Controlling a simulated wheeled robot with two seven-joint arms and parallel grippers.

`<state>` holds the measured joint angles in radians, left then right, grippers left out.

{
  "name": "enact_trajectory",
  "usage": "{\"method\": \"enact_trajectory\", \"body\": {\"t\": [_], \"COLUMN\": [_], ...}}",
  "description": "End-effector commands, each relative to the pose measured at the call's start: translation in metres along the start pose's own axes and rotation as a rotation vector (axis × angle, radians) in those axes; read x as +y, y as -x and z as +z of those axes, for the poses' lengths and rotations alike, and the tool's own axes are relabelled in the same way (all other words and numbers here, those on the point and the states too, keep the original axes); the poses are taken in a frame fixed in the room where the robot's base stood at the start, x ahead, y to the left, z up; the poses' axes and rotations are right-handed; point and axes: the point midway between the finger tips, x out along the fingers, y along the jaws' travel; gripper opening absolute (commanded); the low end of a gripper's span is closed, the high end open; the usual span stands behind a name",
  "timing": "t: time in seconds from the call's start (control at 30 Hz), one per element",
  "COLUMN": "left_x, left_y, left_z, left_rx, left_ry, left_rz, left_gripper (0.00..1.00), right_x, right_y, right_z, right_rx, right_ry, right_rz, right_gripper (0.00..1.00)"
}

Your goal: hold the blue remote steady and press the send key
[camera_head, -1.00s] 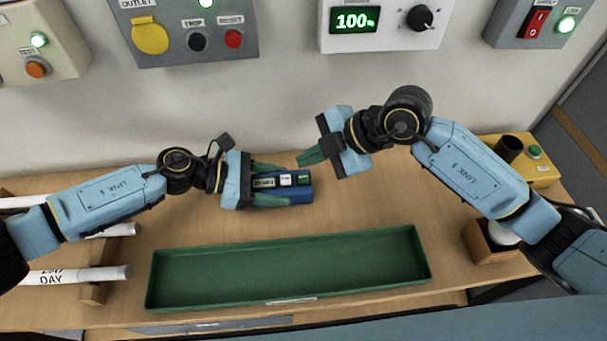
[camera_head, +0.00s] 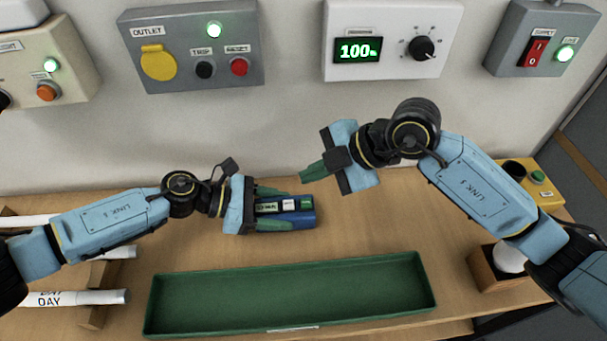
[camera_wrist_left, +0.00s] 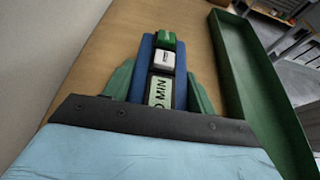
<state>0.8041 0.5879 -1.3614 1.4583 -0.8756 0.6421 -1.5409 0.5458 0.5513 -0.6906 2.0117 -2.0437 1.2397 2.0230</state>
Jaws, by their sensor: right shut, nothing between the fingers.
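The blue remote (camera_head: 300,219) is held level over the wooden table, left of the picture's middle. It has a pale label reading MIN (camera_wrist_left: 159,92), a white key (camera_wrist_left: 164,59) and a green key (camera_wrist_left: 166,40) at its far end; the key lettering is too small to read. My left gripper (camera_head: 272,208) is shut on the remote, with one green finger along each side, as the left wrist view shows (camera_wrist_left: 160,88). My right gripper (camera_head: 305,177) is shut and empty. Its green fingertips are just above the remote's far end in the head view, apart from it.
A long green tray (camera_head: 290,326) lies in front of the remote. White rolls (camera_head: 95,297) rest in a rack at left. Wall boxes include the outlet box (camera_head: 190,85) and a display reading 100 (camera_head: 358,50). A yellow box (camera_head: 545,193) and wooden holder (camera_head: 492,272) stand at right.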

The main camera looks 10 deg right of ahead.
Motion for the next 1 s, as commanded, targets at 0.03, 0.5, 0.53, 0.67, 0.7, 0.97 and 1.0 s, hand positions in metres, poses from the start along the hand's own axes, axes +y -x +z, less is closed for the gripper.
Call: {"method": "enact_trajectory", "body": {"t": [0.03, 0.5, 0.53, 0.67, 0.7, 0.97, 1.0], "left_x": [0.0, 0.0, 0.0, 0.001, 0.001, 0.0, 0.0], "left_y": [0.0, 0.003, 0.005, 0.022, 0.03, 0.086, 0.093], "left_z": [0.001, 0.0, 0.0, -0.001, -0.001, -0.001, -0.001], "left_rx": [-0.001, 0.0, 0.0, 0.002, 0.001, 0.001, 0.001], "left_ry": [0.0, 0.0, 0.0, 0.001, 0.001, 0.001, 0.001], "left_rz": [0.0, 0.001, 0.001, 0.003, 0.003, 0.003, 0.003], "left_gripper": [0.61, 0.82, 0.82, 0.82, 0.82, 0.82, 0.82], "right_x": [0.0, 0.0, 0.0, 0.0, 0.0, 0.0, 0.0], "right_y": [0.0, 0.0, 0.0, 0.0, 0.0, 0.0, 0.0], "right_z": [0.0, 0.0, 0.0, 0.0, 0.0, 0.0, 0.0], "right_rx": [0.0, 0.0, 0.0, 0.0, 0.0, 0.0, 0.0], "right_ry": [0.0, 0.0, 0.0, 0.0, 0.0, 0.0, 0.0], "right_rz": [0.0, 0.0, 0.0, 0.0, 0.0, 0.0, 0.0], "right_gripper": [0.0, 0.0, 0.0, 0.0, 0.0, 0.0, 0.0]}}
